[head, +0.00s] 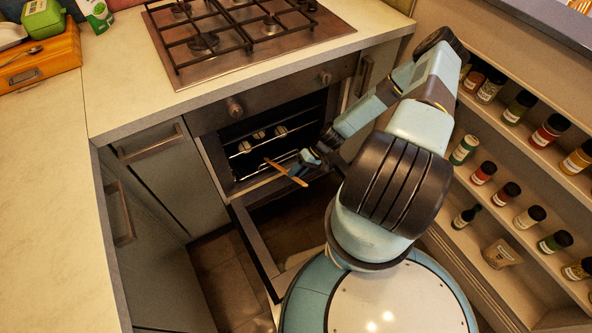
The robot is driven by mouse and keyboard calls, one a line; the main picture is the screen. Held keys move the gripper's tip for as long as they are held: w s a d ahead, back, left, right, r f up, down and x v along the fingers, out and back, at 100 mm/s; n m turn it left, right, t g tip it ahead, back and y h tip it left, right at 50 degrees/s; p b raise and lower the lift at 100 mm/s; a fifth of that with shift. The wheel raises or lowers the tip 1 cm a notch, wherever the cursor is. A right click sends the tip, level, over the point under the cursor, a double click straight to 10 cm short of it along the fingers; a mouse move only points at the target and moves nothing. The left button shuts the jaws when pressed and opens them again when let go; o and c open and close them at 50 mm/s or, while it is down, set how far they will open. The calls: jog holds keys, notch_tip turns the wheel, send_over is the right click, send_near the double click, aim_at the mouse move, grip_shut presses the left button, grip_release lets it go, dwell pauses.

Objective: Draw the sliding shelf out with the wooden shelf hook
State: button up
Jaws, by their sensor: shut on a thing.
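The wooden shelf hook (284,171) is a thin light-brown stick, held aslant at the oven mouth. My gripper (303,172) is shut on it near its right end, and its left end points into the opening. The sliding shelf (262,161) is a wire rack inside the oven (217,160), below the hob. Small pale round things sit on a rack in there. I cannot tell whether the hook touches the shelf.
The oven door (256,245) hangs open below the mouth. Cabinets with bar handles (152,147) stand at the left. A spice rack (505,153) with several jars stands close at my arm's right. The hob (244,30) is above.

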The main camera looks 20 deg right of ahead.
aim_at(300, 180)
jog(key=shift+s+d, duration=0.2)
jog(key=shift+s, duration=0.75)
jog(key=shift+s+d, duration=0.15)
jog(key=shift+s, duration=0.85)
jog(key=shift+s+d, duration=0.25)
jog(key=shift+s, duration=0.95)
jog(key=shift+s+d, duration=0.25)
jog(key=shift+s, duration=1.05)
jog(key=shift+s+d, duration=0.25)
jog(key=shift+s, duration=0.95)
jog(key=shift+s+d, duration=0.25)
jog(key=shift+s, duration=1.05)
jog(key=shift+s+d, duration=0.25)
jog(key=shift+s, duration=0.9)
jog(key=shift+s+d, duration=0.2)
jog(key=shift+s, duration=1.05)
